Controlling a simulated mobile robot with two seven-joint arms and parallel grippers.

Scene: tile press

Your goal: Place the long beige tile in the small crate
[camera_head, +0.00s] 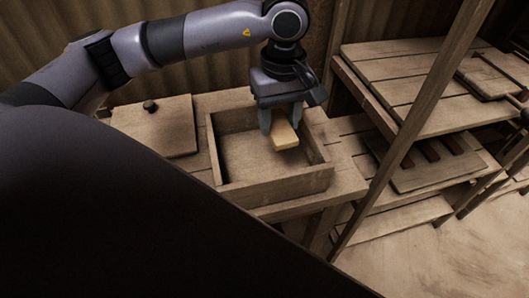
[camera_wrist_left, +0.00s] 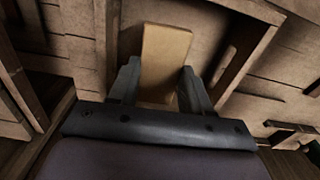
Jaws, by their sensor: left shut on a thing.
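The long beige tile (camera_head: 284,136) is held between the fingers of my left gripper (camera_head: 282,120), over the right part of the small crate (camera_head: 275,189) in the head view. In the left wrist view the tile (camera_wrist_left: 165,58) sticks out beyond the fingers of my left gripper (camera_wrist_left: 158,88), with the crate's inside behind it. The crate is an open wooden box with low walls, and its visible floor is bare. I cannot tell whether the tile touches the crate floor. My right gripper is not in view.
A wooden lid with a dark knob (camera_head: 150,106) lies left of the crate on the wooden table (camera_head: 348,180). A shelf rack with an upright post (camera_head: 412,125) stands close on the right, holding boards (camera_head: 440,160). A corrugated wall (camera_head: 60,50) is behind.

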